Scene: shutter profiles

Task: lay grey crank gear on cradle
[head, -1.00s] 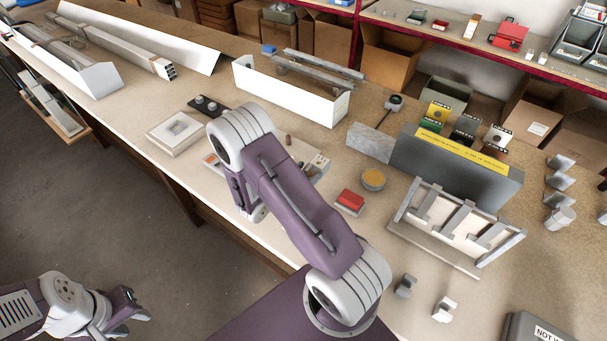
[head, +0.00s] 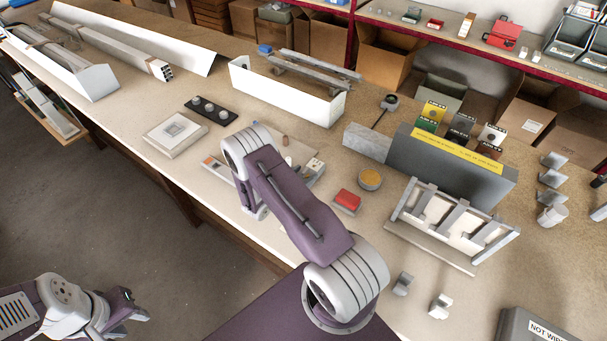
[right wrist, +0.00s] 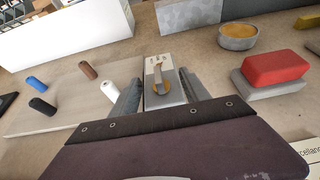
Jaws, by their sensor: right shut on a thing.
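The grey crank gear (right wrist: 163,82) is a small grey block with a pale, dotted end plate, a brass disc and a crank arm. It sits between the fingers of my right gripper (right wrist: 160,98), shut on it, close over the bench. In the head view the gear's pale end (head: 315,166) shows beside my right arm, which hides the gripper. I cannot tell whether the gear touches the bench. I cannot be sure which item is the cradle; a pale square block with a recess (head: 174,133) lies to the left. My left gripper (head: 127,304) hangs off the bench, its opening unclear.
A pale board with several coloured pegs (right wrist: 88,112) lies left of the gear. A black strip with knobs (head: 210,110), a red button block (head: 347,200) and a yellow-topped tin (head: 370,180) stand around. A white channel (head: 290,92) and a slotted rack (head: 455,220) stand behind and right.

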